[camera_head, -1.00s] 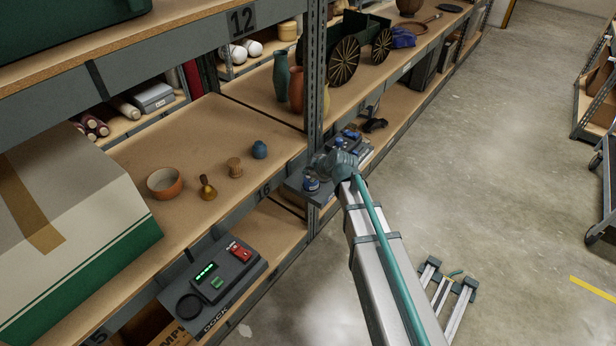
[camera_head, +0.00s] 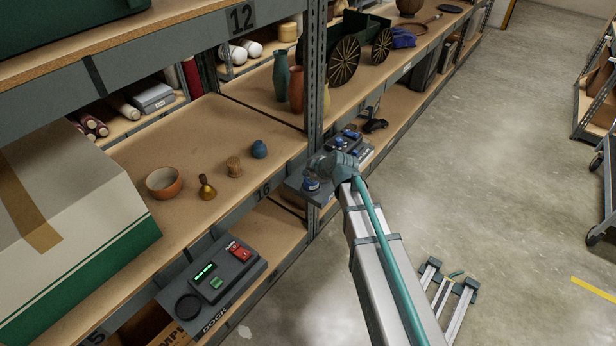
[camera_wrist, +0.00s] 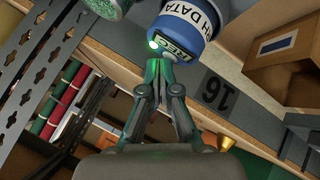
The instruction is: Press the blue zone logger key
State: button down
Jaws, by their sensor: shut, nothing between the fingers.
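The blue logger (camera_head: 311,184), a small round blue unit with a pale band, sits on a grey bracket by the rack upright. In the wrist view the blue logger (camera_wrist: 198,32) fills the top middle, with a white label reading "H DATA". A dark lettered panel (camera_wrist: 174,50) and a bright green-white light (camera_wrist: 153,44) are on its near side. My gripper (camera_wrist: 165,66) is shut and empty, its fingertips just below the panel. I cannot tell whether they touch it. In the head view my wrist hides the fingertips.
The rack upright (camera_head: 315,80) and shelf edge marked 16 (camera_head: 263,190) are close to my gripper. A device with blue parts (camera_head: 347,139) lies behind my wrist. A dock panel (camera_head: 222,276) sits on the lower shelf.

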jog(key=shift+r, duration=0.85)
jog(key=shift+r+p, duration=1.1)
jog(key=shift+r, duration=1.4)
